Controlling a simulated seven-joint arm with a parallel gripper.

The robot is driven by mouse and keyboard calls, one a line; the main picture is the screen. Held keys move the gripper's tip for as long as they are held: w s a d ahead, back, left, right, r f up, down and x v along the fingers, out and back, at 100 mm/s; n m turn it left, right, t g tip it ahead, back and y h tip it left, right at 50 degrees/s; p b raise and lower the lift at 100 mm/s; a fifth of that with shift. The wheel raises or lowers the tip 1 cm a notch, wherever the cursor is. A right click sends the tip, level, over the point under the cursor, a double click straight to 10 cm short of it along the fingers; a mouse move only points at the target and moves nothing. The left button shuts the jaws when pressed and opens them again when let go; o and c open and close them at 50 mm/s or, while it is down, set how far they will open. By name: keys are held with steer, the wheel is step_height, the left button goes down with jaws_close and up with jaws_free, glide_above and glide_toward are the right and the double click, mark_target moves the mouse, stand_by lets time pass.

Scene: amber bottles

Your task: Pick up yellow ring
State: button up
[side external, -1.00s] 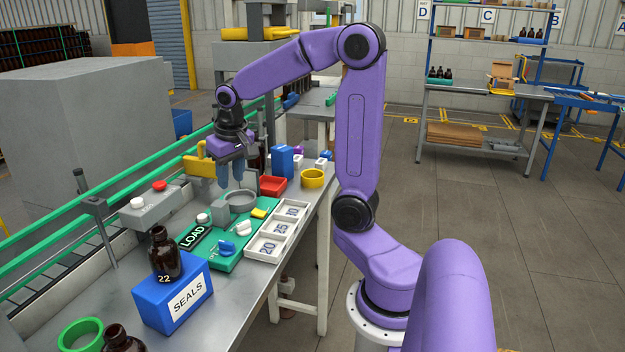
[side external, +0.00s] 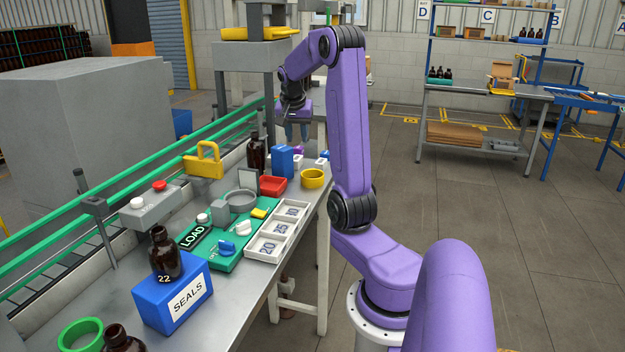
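The yellow ring (side external: 312,179) is a short, open-topped hoop lying flat near the right edge of the workbench, to the right of the red tray. My gripper (side external: 297,132) is raised over the far end of the bench, above and behind the ring and well apart from it. Its blue-grey fingers are small in this view but look spread, with nothing seen between them. The ring is in plain view.
A blue block (side external: 283,161), a red tray (side external: 272,187) and a brown bottle (side external: 256,153) stand near the ring. A grey ring (side external: 240,207) and white trays (side external: 268,246) are nearer the camera. A yellow handled piece (side external: 204,166) stands at left.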

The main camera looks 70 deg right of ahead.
glide_above(302, 183)
steer(key=f, duration=0.9)
steer(key=shift+w+a+f, duration=0.2)
steer(key=shift+w+f, duration=0.05)
steer(key=x, duration=0.4)
steer(key=shift+s+a, duration=0.25)
steer(key=shift+a, duration=0.05)
steer(key=shift+d+f, duration=0.3)
steer(key=shift+f, duration=0.35)
jaws_close()
